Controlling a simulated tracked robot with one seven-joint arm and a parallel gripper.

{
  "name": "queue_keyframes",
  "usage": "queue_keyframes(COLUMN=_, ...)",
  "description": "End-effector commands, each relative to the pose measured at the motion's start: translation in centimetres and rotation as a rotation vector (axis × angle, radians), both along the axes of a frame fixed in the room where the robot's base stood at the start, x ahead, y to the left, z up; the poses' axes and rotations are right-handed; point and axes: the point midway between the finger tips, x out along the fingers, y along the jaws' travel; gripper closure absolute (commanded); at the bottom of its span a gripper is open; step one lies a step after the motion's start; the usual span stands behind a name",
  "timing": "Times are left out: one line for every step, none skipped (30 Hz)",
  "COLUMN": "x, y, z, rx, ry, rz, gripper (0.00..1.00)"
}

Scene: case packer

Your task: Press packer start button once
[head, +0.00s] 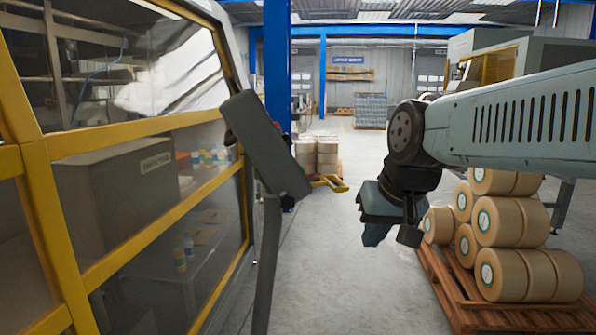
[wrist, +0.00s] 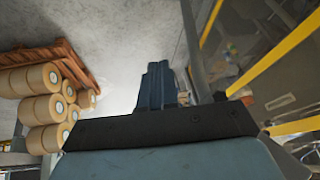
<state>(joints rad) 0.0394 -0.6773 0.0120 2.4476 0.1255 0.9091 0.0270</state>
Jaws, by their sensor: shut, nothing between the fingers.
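The packer (head: 62,144) stands on the left in the head view, with yellow framing around glass panels. A grey control box (head: 265,145) sits tilted on a post beside it; its button face is turned away, and I cannot make out a start button. My gripper (head: 375,236) hangs at the end of my arm, right of the control box and apart from it, pointing down. In the wrist view, my gripper (wrist: 157,70) has its fingers together and empty. The grey post (wrist: 192,45) shows just to the right of them.
A wooden pallet (head: 437,283) with stacked tan rolls (head: 500,235) stands at the right below my arm. A blue column (head: 277,60) rises behind the control box. The middle floor (head: 325,270) is clear.

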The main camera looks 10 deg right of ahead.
Motion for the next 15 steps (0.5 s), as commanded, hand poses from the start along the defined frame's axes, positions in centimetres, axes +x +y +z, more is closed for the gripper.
queue_keyframes(x=1.4, y=0.3, z=0.4, rx=0.055, ry=0.017, rz=-0.036, gripper=1.00)
queue_keyframes(x=2.2, y=0.6, z=0.7, rx=0.093, ry=0.025, rz=-0.059, gripper=1.00)
queue_keyframes(x=3.4, y=1.0, z=1.1, rx=0.147, ry=0.036, rz=-0.089, gripper=1.00)
queue_keyframes(x=4.3, y=1.2, z=1.4, rx=0.189, ry=0.044, rz=-0.112, gripper=1.00)
queue_keyframes(x=5.3, y=1.4, z=1.8, rx=0.230, ry=0.051, rz=-0.138, gripper=1.00)
queue_keyframes(x=6.6, y=1.7, z=2.2, rx=0.286, ry=0.061, rz=-0.170, gripper=1.00)
queue_keyframes(x=7.6, y=1.8, z=2.5, rx=0.328, ry=0.067, rz=-0.195, gripper=1.00)
queue_keyframes(x=8.7, y=2.0, z=2.8, rx=0.369, ry=0.073, rz=-0.219, gripper=1.00)
queue_keyframes(x=10.1, y=2.1, z=3.3, rx=0.424, ry=0.080, rz=-0.251, gripper=1.00)
queue_keyframes(x=11.2, y=2.1, z=3.6, rx=0.466, ry=0.085, rz=-0.276, gripper=1.00)
queue_keyframes(x=12.3, y=2.1, z=3.9, rx=0.509, ry=0.091, rz=-0.301, gripper=1.00)
queue_keyframes(x=13.8, y=2.0, z=4.3, rx=0.564, ry=0.097, rz=-0.334, gripper=1.00)
queue_keyframes(x=14.9, y=1.9, z=4.6, rx=0.607, ry=0.102, rz=-0.358, gripper=1.00)
queue_keyframes(x=16.1, y=1.8, z=4.9, rx=0.649, ry=0.105, rz=-0.382, gripper=1.00)
queue_keyframes(x=17.6, y=1.5, z=5.3, rx=0.705, ry=0.110, rz=-0.416, gripper=1.00)
